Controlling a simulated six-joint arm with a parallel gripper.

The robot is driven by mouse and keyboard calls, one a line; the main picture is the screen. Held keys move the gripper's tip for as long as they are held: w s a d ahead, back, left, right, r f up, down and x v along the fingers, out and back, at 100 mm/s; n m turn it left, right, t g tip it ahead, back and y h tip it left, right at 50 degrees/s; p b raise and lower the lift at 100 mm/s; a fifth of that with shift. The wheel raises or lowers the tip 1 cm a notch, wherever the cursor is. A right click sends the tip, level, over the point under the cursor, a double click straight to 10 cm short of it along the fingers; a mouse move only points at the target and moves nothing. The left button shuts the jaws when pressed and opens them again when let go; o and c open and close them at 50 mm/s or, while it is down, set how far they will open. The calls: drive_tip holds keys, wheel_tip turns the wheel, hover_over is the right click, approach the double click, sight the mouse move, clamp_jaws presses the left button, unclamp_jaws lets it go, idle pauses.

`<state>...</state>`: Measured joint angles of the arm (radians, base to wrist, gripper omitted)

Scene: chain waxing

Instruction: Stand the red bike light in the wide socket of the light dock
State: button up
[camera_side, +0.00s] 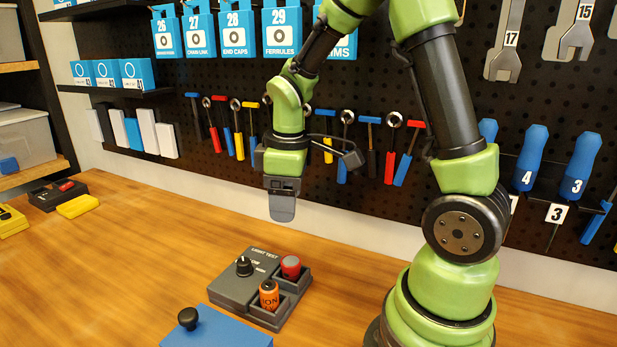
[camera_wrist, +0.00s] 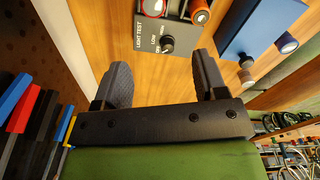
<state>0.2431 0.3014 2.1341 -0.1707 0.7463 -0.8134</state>
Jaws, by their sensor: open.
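The light dock (camera_side: 238,288) is a dark grey box marked LIGHT TEST, with a black knob and two sockets along its right side. The red bike light (camera_side: 290,266) appears upright in the back socket. I cannot tell clearly which socket is the wide one. An orange light (camera_side: 269,294) stands in the front socket. My gripper (camera_side: 282,208) is open and empty, pointing down above and behind the dock, clear of both lights. In the wrist view the dock (camera_wrist: 150,40), the red light (camera_wrist: 153,7) and the orange light (camera_wrist: 200,12) lie beyond my open fingers (camera_wrist: 163,82), partly cut off at the top.
A blue block (camera_side: 222,330) with a black knob (camera_side: 188,318) lies in front of the dock. A black pegboard (camera_side: 370,110) with hanging tools stands behind. A dark box (camera_side: 58,196) and a yellow block (camera_side: 78,206) are at far left. The wooden table between is clear.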

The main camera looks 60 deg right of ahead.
drive_tip(key=s+a+r+m+t+y, duration=0.2)
drive_tip(key=s+a+r+m+t, duration=0.4)
drive_tip(key=s+r, duration=0.5)
drive_tip(key=a+r+m, duration=0.1)
drive_tip(key=a+m, duration=0.1)
drive_tip(key=shift+a+r, duration=0.3)
drive_tip(key=shift+a, duration=0.1)
idle(1.2)
